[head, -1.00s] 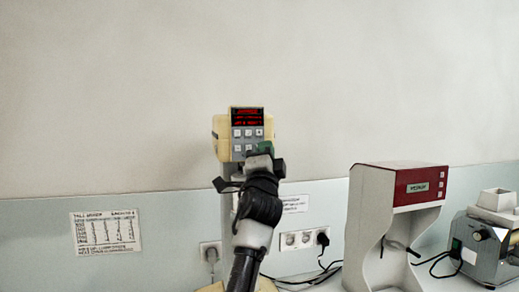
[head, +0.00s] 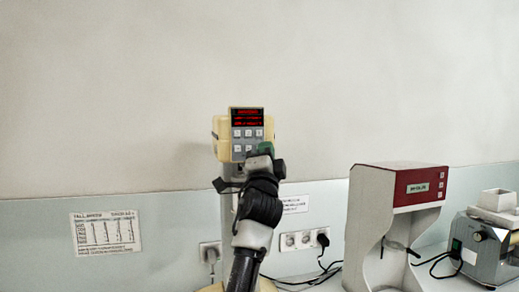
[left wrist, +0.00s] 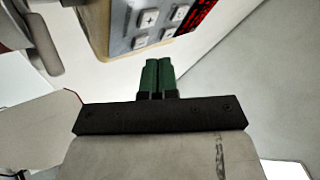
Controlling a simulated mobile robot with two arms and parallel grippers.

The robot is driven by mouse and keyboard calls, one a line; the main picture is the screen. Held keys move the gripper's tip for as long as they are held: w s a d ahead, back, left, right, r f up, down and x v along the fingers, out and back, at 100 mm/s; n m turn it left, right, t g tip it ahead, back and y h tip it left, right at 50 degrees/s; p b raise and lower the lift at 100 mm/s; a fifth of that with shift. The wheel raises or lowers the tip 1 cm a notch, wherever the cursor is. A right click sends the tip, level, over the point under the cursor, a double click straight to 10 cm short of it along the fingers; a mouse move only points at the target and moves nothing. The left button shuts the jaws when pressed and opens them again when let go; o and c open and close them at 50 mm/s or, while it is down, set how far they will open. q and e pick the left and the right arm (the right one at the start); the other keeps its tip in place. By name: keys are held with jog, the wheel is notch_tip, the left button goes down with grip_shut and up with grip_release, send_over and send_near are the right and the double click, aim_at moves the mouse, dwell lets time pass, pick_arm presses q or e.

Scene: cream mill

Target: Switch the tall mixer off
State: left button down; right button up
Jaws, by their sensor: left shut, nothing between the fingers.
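The tall mixer (head: 222,128) is cream-yellow and stands against the wall in the middle of the head view. Its grey front panel has a lit red display (head: 247,118) and light square buttons (head: 237,133) below. My left gripper (head: 265,148) is shut and empty, with green fingertips at the panel's lower right, covering part of the lower button row. In the left wrist view the closed fingertips (left wrist: 158,75) are just off the panel (left wrist: 130,30), near a button marked plus (left wrist: 148,18). Contact cannot be told. My right gripper is not in view.
A red and grey machine (head: 400,188) stands to the right, with a smaller metal machine (head: 485,245) beyond it. Wall sockets (head: 300,240) with black cables are between them and the mixer. A printed chart (head: 106,232) is on the left wall.

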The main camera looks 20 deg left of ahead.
pick_arm(q)
jog(key=shift+w+a, duration=0.1)
dwell(0.7)
jog(key=shift+w+a, duration=0.15)
jog(key=shift+w, duration=0.1)
jog(key=shift+w+a+b, duration=0.2)
jog(key=shift+w+b, duration=0.05)
jog(key=shift+b, duration=0.2)
dwell(0.7)
jog(key=shift+d, duration=0.1)
jog(key=shift+s+d+p, duration=0.3)
jog(key=shift+s, duration=0.3)
jog(key=shift+s+d+r+p, duration=0.1)
jog(key=shift+s+d+p, duration=0.1)
jog(key=shift+s+d, duration=0.4)
jog(key=shift+s+d+p, duration=0.25)
jog(key=shift+s+d, duration=0.1)
jog(key=shift+s, duration=0.4)
jog(key=shift+s+d+r+p, duration=0.1)
jog(key=shift+s+d+p, duration=0.1)
jog(key=shift+s+d, duration=0.4)
jog(key=shift+s+a, duration=0.1)
jog(key=shift+a, duration=0.05)
